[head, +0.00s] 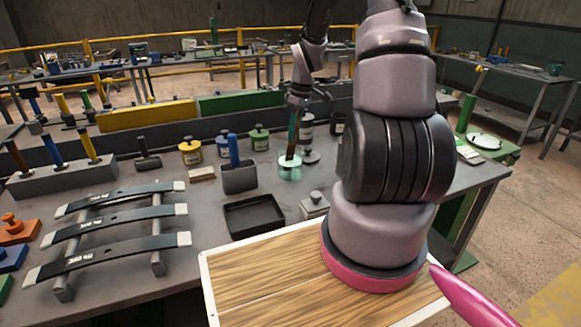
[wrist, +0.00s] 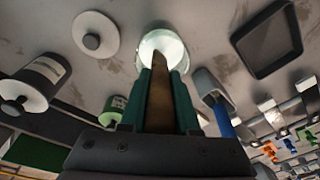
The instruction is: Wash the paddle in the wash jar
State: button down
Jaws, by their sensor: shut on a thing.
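The wash jar (head: 290,170), a small pale glassy jar, stands on the grey bench near the middle of the head view. In the wrist view, its bright round mouth (wrist: 150,48) lies just beyond my fingertips. My gripper (head: 293,135) points down above the jar, its green fingers shut on a brown paddle. The paddle (wrist: 159,95) runs between the fingers, and its far end overlaps the jar's mouth in the wrist view. It appears to reach into the jar; how deep is unclear. My fingers hide part of the paddle.
A grey holder (head: 240,180) with a blue handle stands left of the jar, behind a black tray (head: 255,216). A knobbed disc (head: 309,157) lies right of the jar. Labelled pots (head: 259,138) stand behind. Leaf springs (head: 110,240) lie on a rack at left.

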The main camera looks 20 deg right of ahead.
jog(key=shift+s, duration=0.2)
jog(key=shift+r, duration=3.85)
jog(key=shift+r, duration=2.9)
jog(key=shift+s+f, duration=0.1)
